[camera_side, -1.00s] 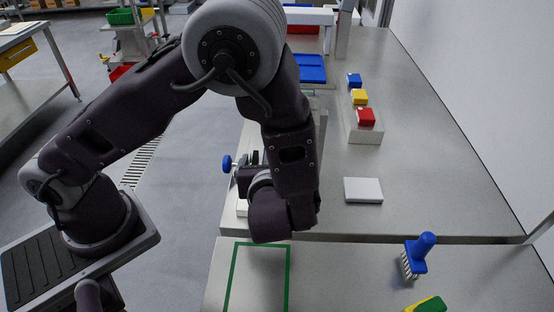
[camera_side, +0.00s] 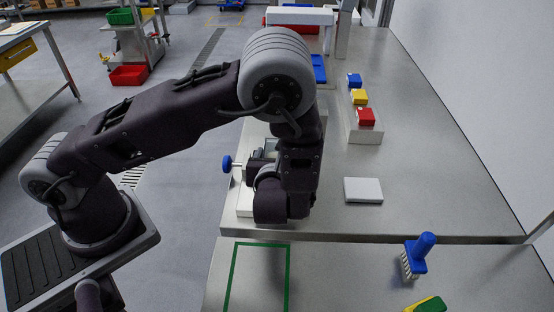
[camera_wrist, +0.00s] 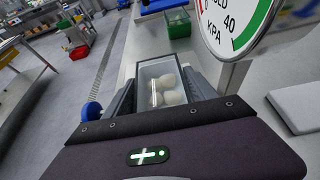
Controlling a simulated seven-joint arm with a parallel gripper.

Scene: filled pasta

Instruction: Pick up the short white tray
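Several whitish, rounded filled pasta pieces (camera_wrist: 170,98) lie in that tray. I cannot tell whether the fingers touch its walls. In the side view my wrist hangs over the left part of the bench, and the fingers are hidden behind it. A flat white slab-like piece (camera_side: 363,190) lies apart on the bench to the right; it also shows in the wrist view (camera_wrist: 298,104).
A blue knob (camera_side: 227,163) sits just left of my wrist. A pale block (camera_side: 364,132) carries blue, yellow and red pieces. A blue brush (camera_side: 418,256) stands on the front bench, near a green outline (camera_side: 289,270). A round gauge (camera_wrist: 232,22) shows close in the wrist view.

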